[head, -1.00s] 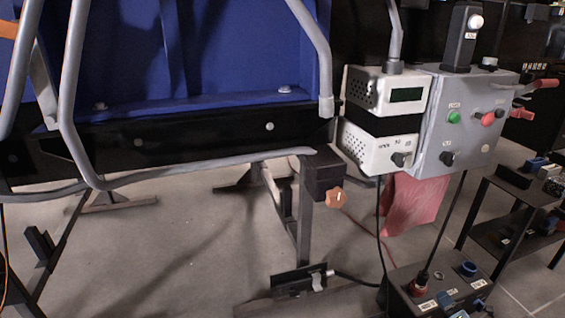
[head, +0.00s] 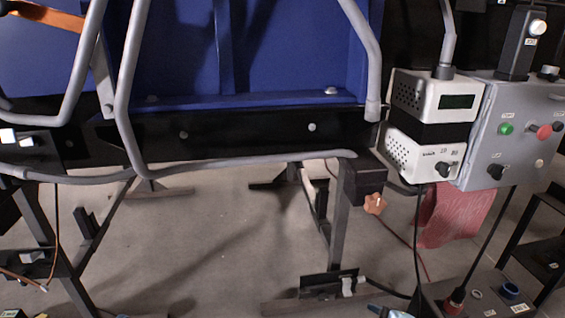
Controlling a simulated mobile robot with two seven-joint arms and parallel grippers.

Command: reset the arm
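Neither of my grippers and neither of my arms shows in the head view. A detector conveyor with a blue panel (head: 290,45), a black side rail (head: 245,133) and bent grey tube guards (head: 127,95) fills the left and middle. At its right are a white and black detector unit (head: 425,160) with a small dark display and a grey control box (head: 480,130) with a green button (head: 506,129) and a red one (head: 541,132).
A dark box (head: 470,292) with a blue knob stands on the floor at the bottom right, with cables running up from it. A red cloth (head: 452,215) hangs below the control box. Conveyor legs (head: 338,230) stand on the grey floor (head: 220,240). The floor between them is mostly clear.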

